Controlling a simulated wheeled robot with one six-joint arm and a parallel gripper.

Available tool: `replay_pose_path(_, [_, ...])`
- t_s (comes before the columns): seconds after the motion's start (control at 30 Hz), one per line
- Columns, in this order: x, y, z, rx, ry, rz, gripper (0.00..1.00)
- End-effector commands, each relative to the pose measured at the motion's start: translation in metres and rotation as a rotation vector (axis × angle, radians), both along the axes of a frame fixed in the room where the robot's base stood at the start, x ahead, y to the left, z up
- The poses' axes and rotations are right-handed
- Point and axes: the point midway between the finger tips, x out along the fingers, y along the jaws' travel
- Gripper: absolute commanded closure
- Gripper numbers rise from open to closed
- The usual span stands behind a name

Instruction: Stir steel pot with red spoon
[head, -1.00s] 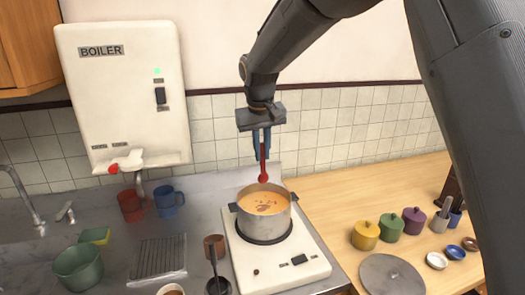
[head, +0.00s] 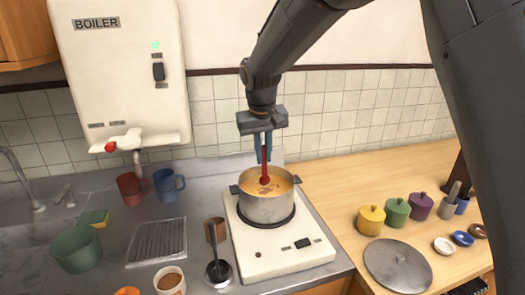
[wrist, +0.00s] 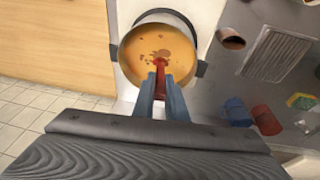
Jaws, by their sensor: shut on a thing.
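The steel pot (head: 268,206) stands on the white stove and holds orange soup with darker bits floating in it. It also shows in the wrist view (wrist: 125,64). My gripper (head: 262,154) is above the pot, pointing down, with its blue fingers shut on the red spoon (head: 265,166). The spoon hangs near upright, and its lower end is over the pot, at or in the soup. In the wrist view the spoon (wrist: 161,72) runs from between the fingers to the soup. Whether its tip is under the surface is hard to tell.
The white stove (head: 280,252) sits on the counter. A grey lid (head: 398,266) and several coloured jars stand on the wooden counter at right.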

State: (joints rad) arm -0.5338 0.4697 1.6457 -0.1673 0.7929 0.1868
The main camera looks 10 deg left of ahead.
Motion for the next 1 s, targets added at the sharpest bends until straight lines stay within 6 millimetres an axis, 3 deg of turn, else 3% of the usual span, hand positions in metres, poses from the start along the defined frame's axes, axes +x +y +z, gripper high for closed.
replay_pose_path(1.0, [0.015, -0.001, -0.072, 0.0, -0.001, 0.0, 1.0])
